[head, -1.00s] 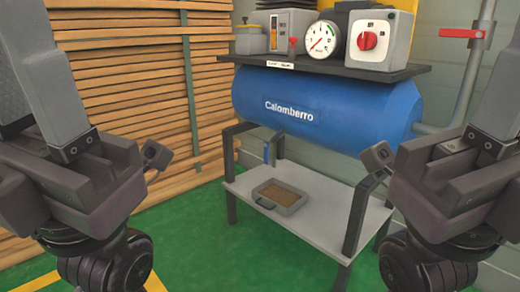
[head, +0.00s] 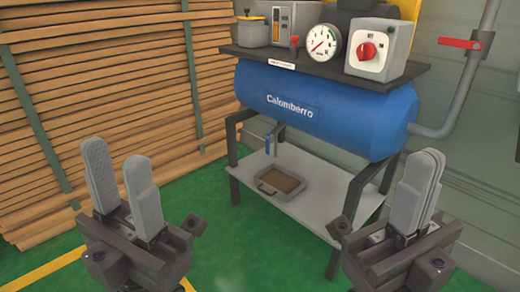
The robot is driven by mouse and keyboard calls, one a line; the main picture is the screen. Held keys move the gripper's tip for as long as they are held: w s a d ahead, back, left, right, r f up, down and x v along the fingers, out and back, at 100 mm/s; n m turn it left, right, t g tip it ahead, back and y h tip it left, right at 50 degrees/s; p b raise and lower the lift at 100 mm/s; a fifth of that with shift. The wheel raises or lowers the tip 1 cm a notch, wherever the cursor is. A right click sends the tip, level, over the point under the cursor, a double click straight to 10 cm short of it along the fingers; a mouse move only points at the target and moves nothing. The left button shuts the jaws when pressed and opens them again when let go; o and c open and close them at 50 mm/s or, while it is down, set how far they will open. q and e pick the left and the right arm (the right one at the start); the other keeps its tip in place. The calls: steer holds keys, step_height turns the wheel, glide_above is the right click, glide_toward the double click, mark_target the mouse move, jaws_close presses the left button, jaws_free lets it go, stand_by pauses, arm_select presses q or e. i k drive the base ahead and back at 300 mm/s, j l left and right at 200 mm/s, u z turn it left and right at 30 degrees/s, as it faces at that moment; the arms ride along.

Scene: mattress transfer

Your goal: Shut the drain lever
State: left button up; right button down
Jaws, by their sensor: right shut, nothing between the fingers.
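My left gripper (head: 118,160) is at the lower left, fingers pointing up and apart, empty, well left of the lever. My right gripper (head: 423,160) is at the lower right, its fingers together with nothing between them, in front of the stand's right side. Neither gripper touches the lever.
The stand's lower shelf (head: 315,212) and dark legs (head: 345,215) surround the space below the tank. Above are a gauge (head: 322,42), a box with a red knob (head: 378,48), and a red pipe handle (head: 460,43). Stacked planks (head: 90,90) line the left. Green floor is open in front.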

mark_target(268, 136)
steer(key=i+j+z, duration=0.1)
steer(key=i+j, duration=0.25)
steer(key=i+j+z, duration=0.1)
steer(key=i+j, duration=0.25)
steer(key=j, duration=0.15)
steer(key=i+j, duration=0.35)
steer(key=j, duration=0.15)
steer(key=i+j+z, duration=0.15)
steer(key=i+j, duration=0.2)
steer(key=j, duration=0.1)
